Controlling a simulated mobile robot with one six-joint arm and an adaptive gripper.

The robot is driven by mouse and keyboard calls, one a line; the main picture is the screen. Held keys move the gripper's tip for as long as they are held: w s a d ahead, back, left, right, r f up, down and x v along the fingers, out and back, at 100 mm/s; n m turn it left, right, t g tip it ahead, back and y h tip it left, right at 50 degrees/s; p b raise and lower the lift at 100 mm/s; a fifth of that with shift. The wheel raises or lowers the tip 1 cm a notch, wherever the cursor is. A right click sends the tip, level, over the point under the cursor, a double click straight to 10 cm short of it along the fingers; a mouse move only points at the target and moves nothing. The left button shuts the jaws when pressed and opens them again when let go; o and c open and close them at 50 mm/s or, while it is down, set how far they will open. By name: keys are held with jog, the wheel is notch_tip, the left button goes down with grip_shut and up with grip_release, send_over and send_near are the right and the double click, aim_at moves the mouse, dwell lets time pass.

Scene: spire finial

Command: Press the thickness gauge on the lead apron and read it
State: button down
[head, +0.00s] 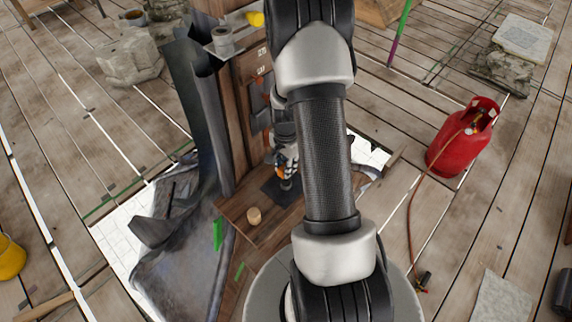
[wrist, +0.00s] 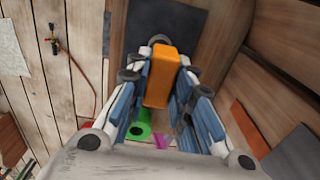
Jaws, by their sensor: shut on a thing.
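My gripper (wrist: 163,85) is shut on an orange block-shaped gauge (wrist: 162,75). The gauge also shows as a small orange patch in the head view (head: 280,173), at the end of my arm, close over the wooden ledge. A dark flat square (wrist: 165,27) lies on the ledge just beyond the gauge; it also shows in the head view (head: 283,191). I cannot tell whether the gauge touches it. Grey lead-like sheet (head: 185,275) drapes down the left side and foot of the wooden spire; I cannot tell which part is the apron. No reading is visible.
A small wooden cylinder (head: 254,215) stands on the ledge (head: 237,208). A grey roll and a yellow item (head: 255,19) sit on a shelf higher up. A red gas bottle (head: 464,138) with a hose stands at right. Stone blocks (head: 130,55) lie at back left. Much plank floor is clear.

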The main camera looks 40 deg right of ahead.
jog(key=c, duration=1.3)
grip_release()
notch_tip(320, 180, up, 12)
jog(key=shift+r, duration=0.1)
